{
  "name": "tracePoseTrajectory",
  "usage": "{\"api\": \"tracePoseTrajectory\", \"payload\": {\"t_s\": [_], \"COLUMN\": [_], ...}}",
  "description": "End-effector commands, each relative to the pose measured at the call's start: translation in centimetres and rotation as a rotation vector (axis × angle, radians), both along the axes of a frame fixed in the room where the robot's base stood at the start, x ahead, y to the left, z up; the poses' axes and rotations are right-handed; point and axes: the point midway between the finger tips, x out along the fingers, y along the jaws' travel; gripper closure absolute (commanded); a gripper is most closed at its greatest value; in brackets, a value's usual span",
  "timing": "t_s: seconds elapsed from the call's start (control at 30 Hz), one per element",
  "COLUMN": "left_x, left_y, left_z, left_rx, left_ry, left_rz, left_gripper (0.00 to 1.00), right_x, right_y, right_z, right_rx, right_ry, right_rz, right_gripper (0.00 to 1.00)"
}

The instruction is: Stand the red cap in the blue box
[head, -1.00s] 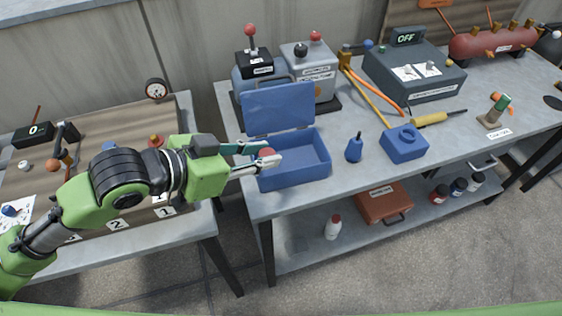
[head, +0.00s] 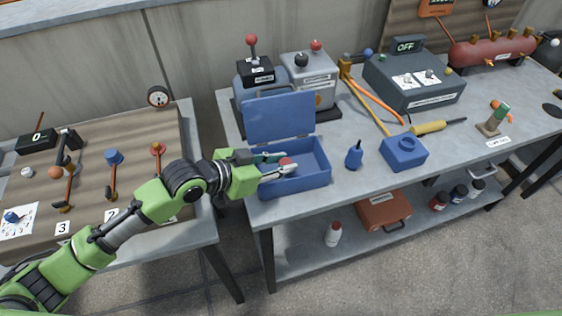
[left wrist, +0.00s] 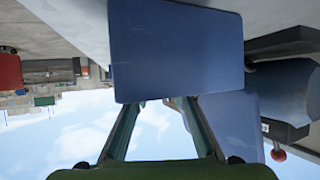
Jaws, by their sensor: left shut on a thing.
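The blue box (head: 300,188) stands on the right-hand table near its left corner, its lid (head: 278,118) raised at the back. My left gripper (head: 284,166) reaches in from the left over the box opening. It is shut on the small red cap (head: 286,162), which shows between the fingertips. I cannot tell how far the cap is above the box floor. In the left wrist view, a large blue panel fills the space beyond the fingers (left wrist: 160,118), and the cap is not visible there. My right gripper is not in view.
Two lever units (head: 312,80) stand behind the lid. The left table holds a board with levers (head: 130,165). A gap separates the tables.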

Motion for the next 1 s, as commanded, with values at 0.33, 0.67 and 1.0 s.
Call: {"api": "tracePoseTrajectory", "payload": {"t_s": [0.33, 0.67, 1.0], "left_x": [0.0, 0.0, 0.0], "left_y": [0.0, 0.0, 0.0], "left_z": [-0.6, -1.2, -1.1], "left_rx": [0.001, 0.002, 0.002], "left_ry": [0.001, 0.001, 0.002], "left_rz": [0.0, 0.0, 0.0], "left_gripper": [0.87, 0.76, 0.71], "right_x": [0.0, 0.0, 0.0], "right_y": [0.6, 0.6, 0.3], "right_z": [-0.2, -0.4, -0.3], "right_rx": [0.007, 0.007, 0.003], "right_ry": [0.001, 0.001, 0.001], "right_rz": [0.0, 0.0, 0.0], "right_gripper": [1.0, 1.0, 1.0]}}
